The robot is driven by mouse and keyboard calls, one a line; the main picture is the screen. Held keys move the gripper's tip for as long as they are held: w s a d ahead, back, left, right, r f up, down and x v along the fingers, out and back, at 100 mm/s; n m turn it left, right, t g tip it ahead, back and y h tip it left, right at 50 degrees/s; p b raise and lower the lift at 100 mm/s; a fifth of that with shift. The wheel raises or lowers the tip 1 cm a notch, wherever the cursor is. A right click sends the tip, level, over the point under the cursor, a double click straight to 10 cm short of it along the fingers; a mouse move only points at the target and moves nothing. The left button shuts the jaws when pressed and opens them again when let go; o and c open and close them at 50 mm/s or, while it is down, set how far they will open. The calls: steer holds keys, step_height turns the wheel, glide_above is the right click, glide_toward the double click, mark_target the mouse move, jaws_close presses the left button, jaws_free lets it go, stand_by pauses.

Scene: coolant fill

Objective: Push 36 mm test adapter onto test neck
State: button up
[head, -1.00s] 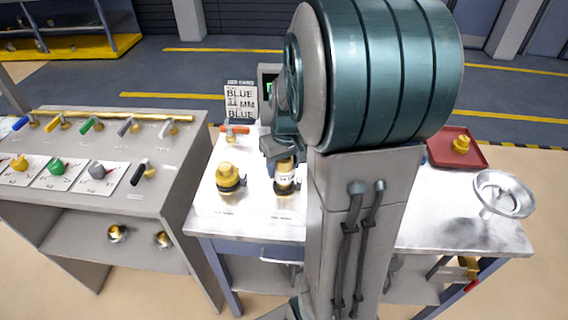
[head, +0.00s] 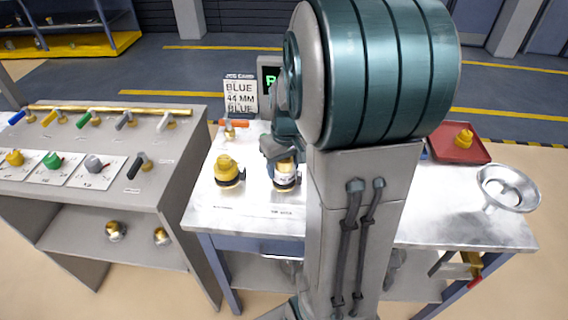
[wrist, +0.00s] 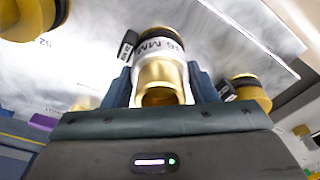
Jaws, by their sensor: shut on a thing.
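My gripper (wrist: 160,88) is shut on a brass adapter (wrist: 163,76) with a white label ending in "6 MM". The fingers grip it from both sides. In the head view my gripper (head: 281,150) is partly hidden behind my arm, and the adapter (head: 284,173) stands upright beneath it at the test spot on the bench. A dark ring shows at the adapter's foot. The test neck itself is hidden, and I cannot tell how far the adapter sits over it.
A yellow-capped fitting (head: 228,170) stands just left. A job card (head: 241,97) reads BLUE, 44 MM, BLUE. An orange-handled valve (head: 233,124) and a display (head: 270,75) are behind. A red tray (head: 471,153) and a metal funnel (head: 508,187) are right. A valve console (head: 95,150) stands left.

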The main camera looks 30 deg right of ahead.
mark_target(287, 162)
steer(key=shift+f, duration=0.3)
steer(key=o, duration=1.1)
steer(key=shift+r, duration=0.1)
steer(key=r, duration=0.4)
steer(key=s+r, duration=0.1)
steer(key=r, duration=0.7)
steer(key=shift+s+r, duration=0.1)
steer(key=shift+s, duration=0.15)
steer(key=shift+s+r, duration=0.1)
steer(key=shift+r, duration=0.55)
steer(key=shift+a, duration=0.1)
